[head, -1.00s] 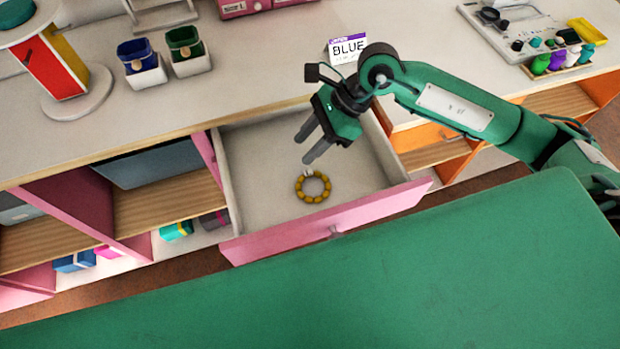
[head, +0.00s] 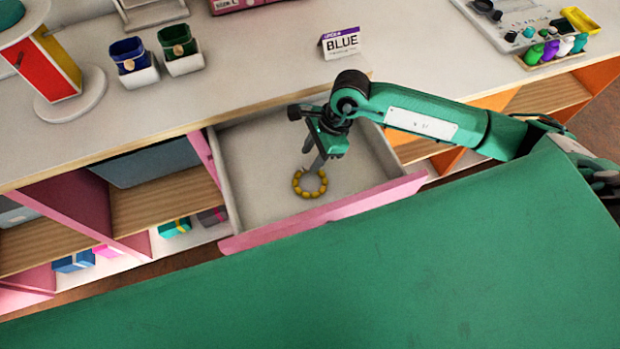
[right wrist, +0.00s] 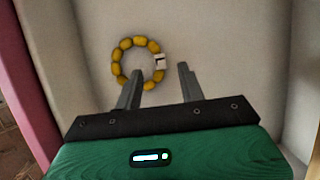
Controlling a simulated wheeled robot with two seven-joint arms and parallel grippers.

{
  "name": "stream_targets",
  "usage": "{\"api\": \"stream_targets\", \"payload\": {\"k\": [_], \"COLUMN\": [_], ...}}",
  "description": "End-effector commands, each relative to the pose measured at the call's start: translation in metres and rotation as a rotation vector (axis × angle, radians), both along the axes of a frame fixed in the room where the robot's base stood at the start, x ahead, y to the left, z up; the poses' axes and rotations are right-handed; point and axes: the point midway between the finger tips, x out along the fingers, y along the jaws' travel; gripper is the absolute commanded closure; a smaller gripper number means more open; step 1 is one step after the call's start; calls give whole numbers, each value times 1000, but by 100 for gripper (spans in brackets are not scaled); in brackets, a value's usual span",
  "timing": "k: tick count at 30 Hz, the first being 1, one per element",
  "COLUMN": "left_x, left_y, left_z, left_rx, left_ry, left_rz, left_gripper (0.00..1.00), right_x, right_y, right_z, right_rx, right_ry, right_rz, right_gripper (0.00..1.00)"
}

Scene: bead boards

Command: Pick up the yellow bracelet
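The yellow bracelet (head: 297,183), a ring of yellow beads with a small pale piece, lies on the floor of the open drawer. It also shows in the right wrist view (right wrist: 118,69). My right gripper (head: 314,166) reaches down into the drawer at the bracelet's upper right side. In the right wrist view its fingers (right wrist: 160,68) are apart with nothing gripped. The left fingertip appears over the ring's inside and the right one outside it, with the pale piece between them. I cannot tell whether they touch it. My left gripper is not in view.
The drawer's pink front (head: 330,212) and side walls surround the bracelet. The counter (head: 240,75) above carries a BLUE sign (head: 341,43), two small cups and a tray of bottles. A green surface (head: 400,270) fills the foreground.

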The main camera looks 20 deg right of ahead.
Motion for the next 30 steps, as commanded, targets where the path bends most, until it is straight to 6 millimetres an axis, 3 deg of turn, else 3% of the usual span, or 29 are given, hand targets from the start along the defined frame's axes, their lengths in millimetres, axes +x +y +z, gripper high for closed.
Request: {"api": "stream_targets", "payload": {"k": [7,16,22,30], "left_x": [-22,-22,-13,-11], "left_y": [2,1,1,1], "left_z": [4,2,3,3], "left_rx": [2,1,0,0], "left_ry": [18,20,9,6], "left_rz": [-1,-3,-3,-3], "left_gripper": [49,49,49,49], "right_x": [0,0,0,0], "right_y": [12,13,13,13], "right_z": [-32,-38,-38,-38], "right_rx": [1,0,0,0], "right_ry": [2,0,1,1], "right_rz": [1,2,1,1], "right_gripper": [60,60,100,100]}}
